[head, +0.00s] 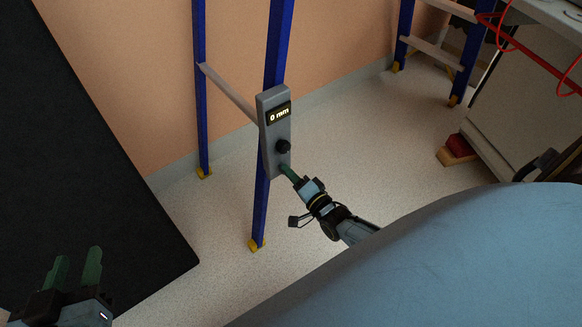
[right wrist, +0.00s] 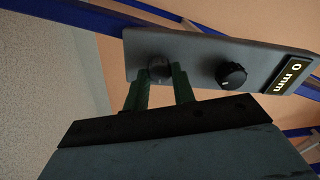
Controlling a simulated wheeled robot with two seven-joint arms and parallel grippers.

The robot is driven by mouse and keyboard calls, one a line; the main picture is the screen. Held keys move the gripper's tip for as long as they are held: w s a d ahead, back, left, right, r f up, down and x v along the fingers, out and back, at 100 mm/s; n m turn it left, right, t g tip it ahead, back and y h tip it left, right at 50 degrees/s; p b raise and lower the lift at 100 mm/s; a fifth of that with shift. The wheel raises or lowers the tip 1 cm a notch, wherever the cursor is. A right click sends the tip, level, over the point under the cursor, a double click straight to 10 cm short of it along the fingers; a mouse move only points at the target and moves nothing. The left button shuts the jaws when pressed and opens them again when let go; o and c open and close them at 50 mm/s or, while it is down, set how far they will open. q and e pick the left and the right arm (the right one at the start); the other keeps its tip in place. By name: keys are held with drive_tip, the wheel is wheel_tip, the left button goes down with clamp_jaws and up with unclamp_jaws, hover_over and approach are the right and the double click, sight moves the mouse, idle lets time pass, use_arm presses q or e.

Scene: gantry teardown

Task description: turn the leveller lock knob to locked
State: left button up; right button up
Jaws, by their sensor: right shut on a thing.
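The leveller is a grey box (head: 267,105) on a blue ladder leg, with a lit display reading "0 mm" (head: 279,113). A black knob (head: 283,147) sits below the display; it also shows in the right wrist view (right wrist: 231,75) with a small pale mark. A second dark round knob (right wrist: 158,68) is at the box's lower end, hidden by the fingers in the head view. My right gripper (head: 289,172) is shut on this lower knob, its green fingers on either side. No label tells which knob is the lock. My left gripper (head: 76,268) is open and empty, at lower left.
A large black panel (head: 80,150) leans at the left. A second blue ladder (head: 440,50) stands at the back right, near a red-and-wood block (head: 457,150) and a bench with red tubing (head: 530,55). Speckled floor around the ladder is clear.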

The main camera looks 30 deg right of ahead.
use_arm(q)
drive_tip(key=shift+w+d+r+t, duration=0.1)
drive_tip(key=shift+w+r+t, duration=0.05)
drive_tip(key=shift+r+t, duration=0.15)
use_arm(e)
drive_tip(key=shift+m, duration=0.7)
drive_tip(key=o, duration=1)
drive_tip(key=shift+s, duration=0.1)
use_arm(q)
drive_tip(key=s+a+f+g+y+p, duration=0.3)
drive_tip(key=s+a+f+g, duration=0.2)
drive_tip(key=s+f+g, duration=0.5)
drive_tip(key=shift+s+a+f+n+p, duration=0.25)
drive_tip(key=shift+s+n+p, duration=0.1)
drive_tip(key=shift+s+n, duration=0.1)
use_arm(e)
drive_tip(key=shift+s+d, duration=0.15)
drive_tip(key=shift+s, duration=2.05)
drive_tip(key=shift+s+d, duration=0.2)
drive_tip(key=shift+s, duration=2)
drive_tip(key=shift+s+d, duration=0.15)
drive_tip(key=shift+s, duration=2.05)
